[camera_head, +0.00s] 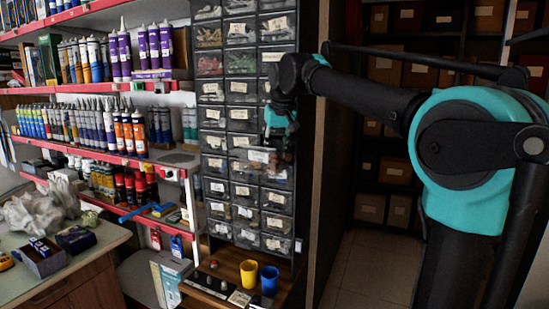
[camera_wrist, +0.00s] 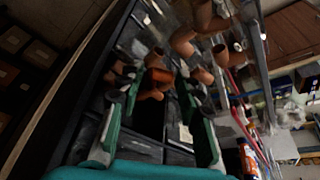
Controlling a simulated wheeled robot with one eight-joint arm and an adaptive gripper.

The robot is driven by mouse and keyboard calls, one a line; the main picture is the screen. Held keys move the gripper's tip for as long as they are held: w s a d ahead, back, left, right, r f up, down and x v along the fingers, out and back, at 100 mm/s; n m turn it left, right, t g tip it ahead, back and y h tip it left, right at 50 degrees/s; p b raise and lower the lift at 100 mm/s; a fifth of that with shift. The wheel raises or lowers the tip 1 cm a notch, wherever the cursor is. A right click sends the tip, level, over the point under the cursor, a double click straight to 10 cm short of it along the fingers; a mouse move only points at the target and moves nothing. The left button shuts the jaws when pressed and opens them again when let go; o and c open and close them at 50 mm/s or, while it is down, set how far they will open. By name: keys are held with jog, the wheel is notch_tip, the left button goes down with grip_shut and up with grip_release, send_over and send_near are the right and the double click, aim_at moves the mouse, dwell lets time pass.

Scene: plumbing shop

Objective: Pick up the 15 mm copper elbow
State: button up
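Several copper fittings, elbows among them, lie in a clear drawer in the wrist view. One copper elbow (camera_wrist: 157,80) lies between and just beyond my fingertips; a larger curved fitting (camera_wrist: 185,40) lies above it. I cannot read sizes, so I cannot tell which is the 15 mm elbow. My gripper (camera_wrist: 158,92) has its two green fingers spread, with a gap between them and nothing clearly held. In the head view, my gripper (camera_head: 276,140) points down at a pulled-out clear drawer (camera_head: 262,156) in the small-parts cabinet. The drawer's contents are mostly hidden there.
The tall drawer cabinet (camera_head: 243,115) has labelled fronts close around my gripper. Shelves of tubes (camera_head: 110,130) stand to the left. A yellow cup (camera_head: 248,273) and a blue cup (camera_head: 269,280) stand on a ledge below. A cluttered counter (camera_head: 90,255) is at lower left.

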jog(key=shift+f, duration=0.25)
jog(key=c, duration=0.6)
jog(key=shift+r, duration=0.2)
